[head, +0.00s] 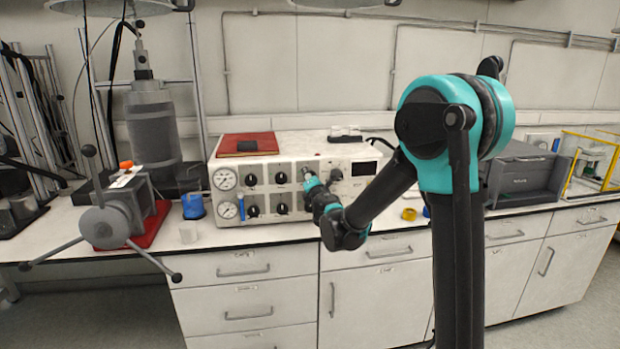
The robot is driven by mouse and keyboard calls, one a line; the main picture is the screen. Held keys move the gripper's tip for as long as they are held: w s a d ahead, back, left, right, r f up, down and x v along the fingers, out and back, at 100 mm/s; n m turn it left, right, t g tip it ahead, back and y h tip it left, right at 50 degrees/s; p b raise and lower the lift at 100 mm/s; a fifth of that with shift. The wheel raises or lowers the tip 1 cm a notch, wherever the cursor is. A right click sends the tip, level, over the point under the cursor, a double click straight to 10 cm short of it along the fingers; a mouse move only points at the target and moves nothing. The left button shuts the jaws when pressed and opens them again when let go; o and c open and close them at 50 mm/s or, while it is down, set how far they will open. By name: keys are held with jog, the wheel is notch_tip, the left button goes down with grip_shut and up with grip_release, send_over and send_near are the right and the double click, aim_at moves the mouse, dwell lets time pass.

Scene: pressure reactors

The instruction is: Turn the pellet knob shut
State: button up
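The white control box (268,195) on the bench carries two rows of black knobs, and their labels are too small to read. I cannot tell which one is the pellet knob. An upper knob (281,178) and a lower knob (282,208) show just left of my gripper, and another knob (336,175) shows just right of it. My gripper (308,176) is up against the middle of the front panel. My wrist hides part of the panel there. The fingers are too small and covered to show whether they are open or touching a knob.
Two round gauges (225,179) sit at the panel's left. A red book (247,144) lies on the box. A press with a long-armed handle (106,226) and a blue container (193,206) stand left. A yellow ring (409,214) and a grey case (522,175) are right.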

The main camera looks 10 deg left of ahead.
jog(key=m, duration=0.6)
jog(key=shift+m, duration=0.3)
jog(key=m, duration=0.5)
jog(key=shift+m, duration=0.3)
jog(key=o, duration=1.2)
jog(key=shift+c, duration=0.2)
jog(key=v, duration=1.2)
